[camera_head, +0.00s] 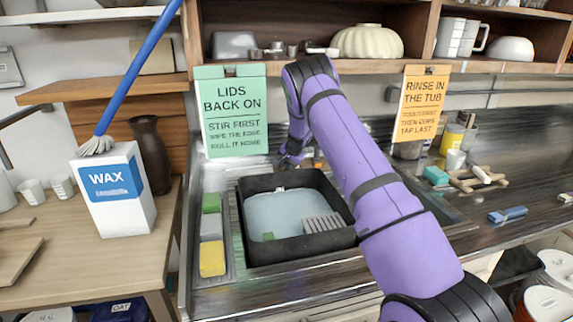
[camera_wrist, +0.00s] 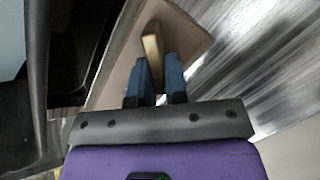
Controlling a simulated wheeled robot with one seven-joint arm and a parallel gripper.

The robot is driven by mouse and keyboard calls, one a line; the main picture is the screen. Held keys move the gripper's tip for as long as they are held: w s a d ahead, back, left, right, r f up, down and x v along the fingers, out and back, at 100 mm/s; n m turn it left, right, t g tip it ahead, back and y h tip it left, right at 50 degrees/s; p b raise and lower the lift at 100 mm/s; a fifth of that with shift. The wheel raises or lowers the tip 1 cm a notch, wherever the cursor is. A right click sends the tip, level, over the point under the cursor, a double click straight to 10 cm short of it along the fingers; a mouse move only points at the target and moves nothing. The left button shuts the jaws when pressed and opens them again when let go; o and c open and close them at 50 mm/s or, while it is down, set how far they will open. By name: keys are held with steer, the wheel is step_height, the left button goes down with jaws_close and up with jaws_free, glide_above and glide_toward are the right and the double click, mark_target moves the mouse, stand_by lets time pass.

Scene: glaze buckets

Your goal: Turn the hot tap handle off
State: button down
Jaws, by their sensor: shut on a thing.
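In the wrist view my gripper (camera_wrist: 155,83) has its two blue fingers close together on a brass-coloured bar (camera_wrist: 152,42), which looks like a tap handle. The bar stands out beyond the fingertips, against a flat beige surface. No hot or cold marking shows on it. In the head view my gripper (camera_head: 290,160) is at the back edge of the sink, behind the black tub. My purple arm and its wrist hide most of the tap area there, so the spout and handles cannot be made out.
The black tub (camera_head: 262,252) with greyish water and a ribbed grey block sits in the sink, below my arm. Sponges (camera_head: 212,258) lie left of it. A green sign (camera_head: 233,112) and an orange sign (camera_head: 420,103) hang close on either side. A shelf (camera_head: 350,66) runs above.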

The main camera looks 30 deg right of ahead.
steer(key=shift+s+m+t, duration=0.1)
steer(key=shift+m+t, duration=0.2)
steer(key=shift+m, duration=0.8)
steer(key=shift+f, duration=0.1)
steer(key=c, duration=1.1)
jaws_free()
steer(key=shift+c, duration=0.2)
steer(key=shift+s, duration=0.1)
steer(key=v, duration=1)
steer(key=shift+s+d+r, duration=0.15)
steer(key=shift+r, duration=0.2)
